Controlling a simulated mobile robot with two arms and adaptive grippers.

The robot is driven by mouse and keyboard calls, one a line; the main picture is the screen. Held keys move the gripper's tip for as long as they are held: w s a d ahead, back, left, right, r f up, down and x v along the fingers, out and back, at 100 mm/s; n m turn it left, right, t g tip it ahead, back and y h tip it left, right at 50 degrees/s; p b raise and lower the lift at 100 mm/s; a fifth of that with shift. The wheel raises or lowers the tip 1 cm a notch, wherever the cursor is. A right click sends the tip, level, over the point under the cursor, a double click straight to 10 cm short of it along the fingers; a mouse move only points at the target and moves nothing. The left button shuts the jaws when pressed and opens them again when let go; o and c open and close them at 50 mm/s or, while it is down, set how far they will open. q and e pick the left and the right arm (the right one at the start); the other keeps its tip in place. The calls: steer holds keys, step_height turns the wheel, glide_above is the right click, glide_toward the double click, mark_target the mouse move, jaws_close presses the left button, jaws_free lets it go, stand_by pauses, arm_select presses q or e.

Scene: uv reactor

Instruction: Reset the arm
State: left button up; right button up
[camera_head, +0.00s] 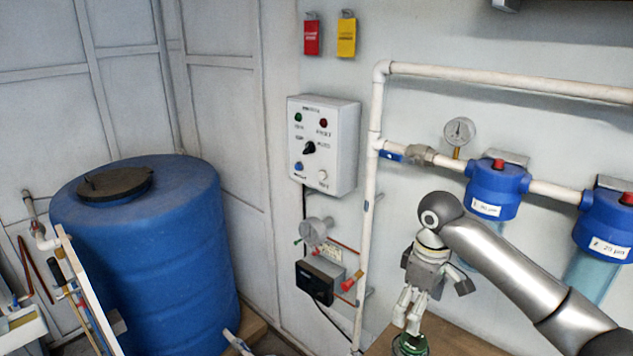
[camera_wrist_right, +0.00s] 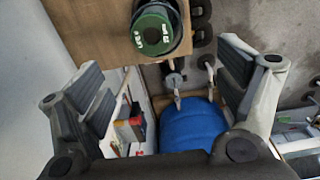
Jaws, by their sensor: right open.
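My right arm comes in from the right in the head view. Its grey gripper (camera_head: 408,312) hangs pointing down in front of the wall piping, above a green round object (camera_head: 411,345) at the bottom edge. In the right wrist view the gripper's two fingers stand wide apart, and the gripper (camera_wrist_right: 163,85) has nothing between its pads. The green object also shows there, at the top on the wooden surface (camera_wrist_right: 88,22), apart from the fingers. My left gripper is in neither view.
A control box (camera_head: 324,146) with knobs hangs on the wall left of my arm. A white pipe (camera_head: 368,220) runs down beside it. Blue filter housings (camera_head: 497,187) and a gauge (camera_head: 459,132) are behind my arm. A large blue tank (camera_head: 150,260) stands at the left.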

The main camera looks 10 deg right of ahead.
steer(key=s+a+f+t+y, duration=0.2)
steer(key=s+a+f, duration=1.15)
steer(key=f, duration=0.25)
steer(key=s+d+f+m+t+h, duration=0.1)
steer(key=s+d+m, duration=0.25)
steer(key=s, duration=0.35)
steer(key=s+d+m+t+h, duration=0.1)
steer(key=s+d+m, duration=0.25)
steer(key=s, duration=0.45)
step_height(320, 180, down, 30)
steer(key=s+g+b, duration=0.2)
steer(key=b, duration=0.1)
steer(key=s+d+f+n+g+b, duration=0.1)
steer(key=s+d+f+b, duration=0.1)
steer(key=s+f, duration=1.4)
step_height(320, 180, down, 2)
steer(key=shift+s+d, duration=0.2)
steer(key=shift+d, duration=0.6)
